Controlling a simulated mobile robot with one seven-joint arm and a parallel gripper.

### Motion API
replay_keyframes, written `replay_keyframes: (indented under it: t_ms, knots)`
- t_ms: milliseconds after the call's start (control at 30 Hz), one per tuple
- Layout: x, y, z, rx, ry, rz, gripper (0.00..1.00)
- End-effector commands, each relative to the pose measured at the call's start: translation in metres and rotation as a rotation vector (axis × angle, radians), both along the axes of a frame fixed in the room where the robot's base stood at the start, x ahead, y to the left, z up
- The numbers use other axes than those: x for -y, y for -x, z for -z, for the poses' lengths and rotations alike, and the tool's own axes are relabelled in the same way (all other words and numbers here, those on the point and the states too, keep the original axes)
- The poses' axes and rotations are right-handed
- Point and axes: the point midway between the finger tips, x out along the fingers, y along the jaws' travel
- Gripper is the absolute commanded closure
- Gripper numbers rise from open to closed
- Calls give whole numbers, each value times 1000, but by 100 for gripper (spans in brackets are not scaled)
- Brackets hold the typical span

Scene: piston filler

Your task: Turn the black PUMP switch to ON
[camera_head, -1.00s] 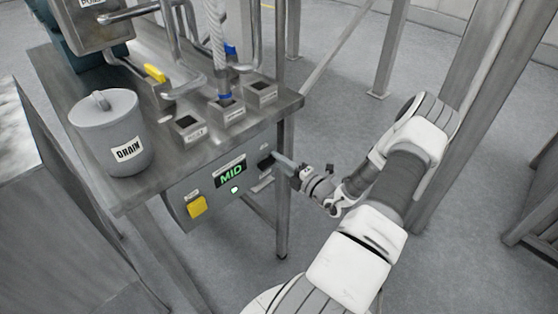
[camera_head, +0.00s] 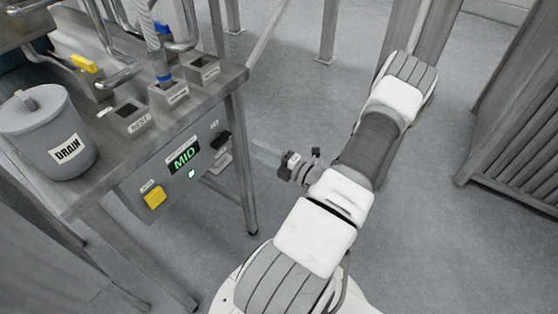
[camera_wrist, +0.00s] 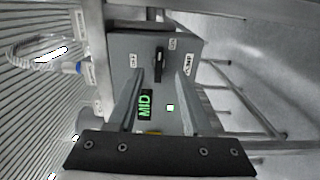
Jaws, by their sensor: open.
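The black PUMP switch (camera_head: 222,140) sits on the right part of the grey control panel under the table edge. In the wrist view the switch (camera_wrist: 158,64) is a narrow black knob with small white labels around it, too small to read surely. I cannot tell which setting it points to. My gripper (camera_head: 260,151) is open and empty, right of the panel and apart from the switch. In the wrist view its two fingers (camera_wrist: 161,82) stand apart, with the switch beyond them and between their lines.
The panel also carries a green MID display (camera_head: 184,159), a small lit white button (camera_head: 191,174) and a yellow button (camera_head: 154,197). A grey DRAIN pot (camera_head: 50,130) stands on the table. A table leg (camera_head: 244,190) is close to my gripper.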

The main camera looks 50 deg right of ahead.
Motion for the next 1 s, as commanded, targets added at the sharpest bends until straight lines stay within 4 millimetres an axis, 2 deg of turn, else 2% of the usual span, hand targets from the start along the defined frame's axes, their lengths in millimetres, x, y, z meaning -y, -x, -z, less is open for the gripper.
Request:
replay_keyframes:
  t_ms: [100,333,500,1000]
  knots:
    - [3,28,1,-1,-1,3,50]
    - [5,60,1,-2,-2,1,50]
    - [5,67,0,0,-2,-1,50]
    - [5,67,0,0,-1,-1,50]
